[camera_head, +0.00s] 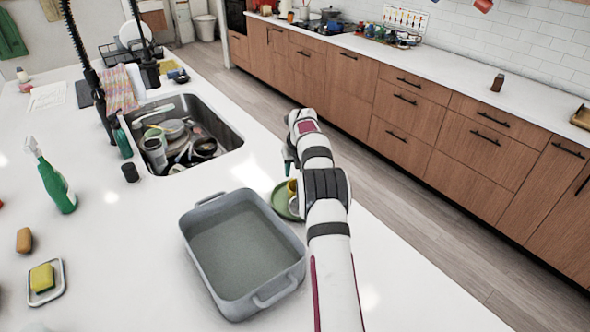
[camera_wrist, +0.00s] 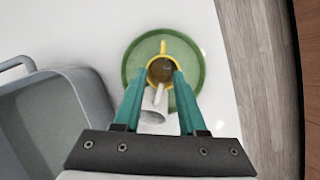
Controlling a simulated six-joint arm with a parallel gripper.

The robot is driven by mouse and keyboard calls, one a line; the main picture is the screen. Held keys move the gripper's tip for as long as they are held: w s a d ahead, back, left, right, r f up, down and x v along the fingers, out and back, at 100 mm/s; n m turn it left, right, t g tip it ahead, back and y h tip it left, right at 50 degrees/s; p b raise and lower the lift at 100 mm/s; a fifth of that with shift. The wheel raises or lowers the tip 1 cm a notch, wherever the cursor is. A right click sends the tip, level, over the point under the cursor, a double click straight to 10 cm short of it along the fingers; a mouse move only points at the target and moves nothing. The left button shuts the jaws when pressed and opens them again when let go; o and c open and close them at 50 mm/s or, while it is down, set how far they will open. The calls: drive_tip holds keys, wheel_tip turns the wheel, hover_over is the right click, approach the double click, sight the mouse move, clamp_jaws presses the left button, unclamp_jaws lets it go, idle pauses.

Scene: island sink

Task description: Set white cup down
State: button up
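A white cup (camera_wrist: 152,113) shows in the wrist view between my fingers, its handle toward a yellow cup. It is partly hidden, and I cannot tell whether it stands on the plate or beside it. The yellow cup (camera_wrist: 161,61), dark inside, stands on a green plate (camera_wrist: 136,63); the plate also shows in the head view (camera_head: 281,205), partly behind my arm. My gripper (camera_wrist: 159,80) is open, its teal fingertips apart, above the cups. I see no finger clearly touching the white cup.
A grey roasting pan (camera_head: 203,238) stands left of the plate. A sink (camera_head: 228,136) full of dishes lies behind. A green spray bottle (camera_head: 57,186) and a yellow sponge (camera_head: 42,277) are at left. The counter's edge drops to the floor at right.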

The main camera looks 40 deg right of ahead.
drive_tip(key=v, duration=1.3)
drive_tip(key=s+a+r+n+g+y, duration=0.1)
drive_tip(key=s+a+r+n, duration=0.15)
drive_tip(key=a+n, duration=0.4)
drive_tip(key=s+a+r+n+y, duration=0.15)
drive_tip(key=s+a+n, duration=0.25)
drive_tip(key=a, duration=0.5)
drive_tip(key=s+a+n+g, duration=0.2)
drive_tip(key=s+a+n, duration=1.2)
drive_tip(key=s, duration=0.2)
drive_tip(key=s+a+f+n, duration=0.2)
drive_tip(key=s+n, duration=0.3)
drive_tip(key=s, duration=0.2)
drive_tip(key=s+a+f+n+g+y, duration=0.1)
drive_tip(key=s+a+f+n, duration=0.2)
drive_tip(key=s+n, duration=0.2)
drive_tip(key=s, duration=0.3)
drive_tip(key=shift+a+f, duration=0.15)
drive_tip(key=shift+f, duration=0.2)
drive_tip(key=shift+o, duration=0.3)
